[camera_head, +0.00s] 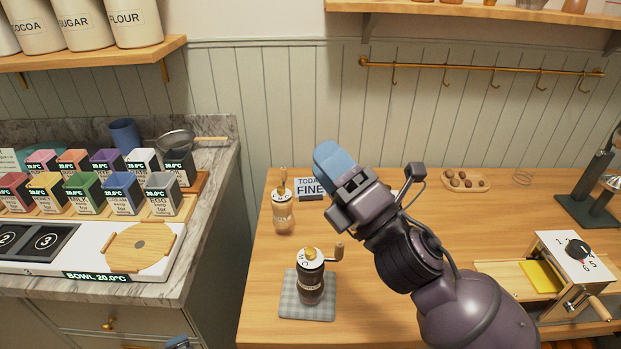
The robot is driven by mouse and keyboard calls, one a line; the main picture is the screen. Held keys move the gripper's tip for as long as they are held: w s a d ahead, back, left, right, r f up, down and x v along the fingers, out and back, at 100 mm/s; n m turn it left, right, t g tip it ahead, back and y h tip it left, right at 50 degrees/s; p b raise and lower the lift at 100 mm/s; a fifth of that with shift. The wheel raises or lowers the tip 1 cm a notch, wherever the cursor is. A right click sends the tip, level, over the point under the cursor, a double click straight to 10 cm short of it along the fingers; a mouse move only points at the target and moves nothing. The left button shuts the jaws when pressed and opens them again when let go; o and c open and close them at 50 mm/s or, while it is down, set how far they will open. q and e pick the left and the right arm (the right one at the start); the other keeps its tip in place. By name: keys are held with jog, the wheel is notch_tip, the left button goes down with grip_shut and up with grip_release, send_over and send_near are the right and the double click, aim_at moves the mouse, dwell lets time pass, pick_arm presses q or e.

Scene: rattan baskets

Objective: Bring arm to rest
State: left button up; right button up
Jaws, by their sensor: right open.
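My right arm comes in from the lower right, over the wooden table. Its gripper (335,172) is raised, pointing up and left, with blue finger pads. It is open, and nothing shows between the fingers. A hand grinder (310,284) stands upright on a grey checked mat (307,308), below and left of the gripper and apart from it. A second grinder (282,216) stands farther back, left of a small sign (311,185) reading "TODAY FINE". The gripper and arm partly hide the sign and the table behind. Only a small blue tip, apparently of my left gripper (178,343), shows at the bottom edge.
On the marble counter at left stand several labelled tubs (122,190), a blue cup (126,134) and a strainer (175,140). A slicer-like device (575,262) and a wooden tray of round brown pieces (465,181) are at right. A hook rail (480,66) crosses the wall.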

jog(key=s+d+f+m+g+h, duration=0.1)
jog(key=s+d+f+m+h, duration=0.1)
jog(key=d+f+m+h, duration=0.75)
jog(key=s+d+f+m+g+h, duration=0.2)
jog(key=d+f+m+h, duration=0.65)
jog(key=m, duration=0.45)
pick_arm(q)
jog(key=s+a+r+n+g+h, duration=0.3)
jog(key=s+a+n+g+h, duration=0.15)
jog(key=s+n, duration=0.65)
pick_arm(e)
jog(key=s+d+f+m+g, duration=0.45)
jog(key=s+f, duration=0.25)
jog(key=s, duration=0.3)
jog(key=s+d+f+m+g, duration=0.3)
jog(key=s+f+m+g, duration=0.25)
jog(key=s, duration=0.35)
pick_arm(q)
jog(key=w+f+t, duration=0.8)
jog(key=f, duration=0.2)
jog(key=shift+w+a+h, duration=0.3)
jog(key=shift+h, duration=0.15)
pick_arm(e)
jog(key=w+f+n+t+y, duration=0.1)
jog(key=w+f+t, duration=0.5)
jog(key=f, duration=0.5)
jog(key=shift+w+a+f+t, duration=0.2)
jog(key=shift+w+t, duration=0.2)
jog(key=shift+t, duration=0.5)
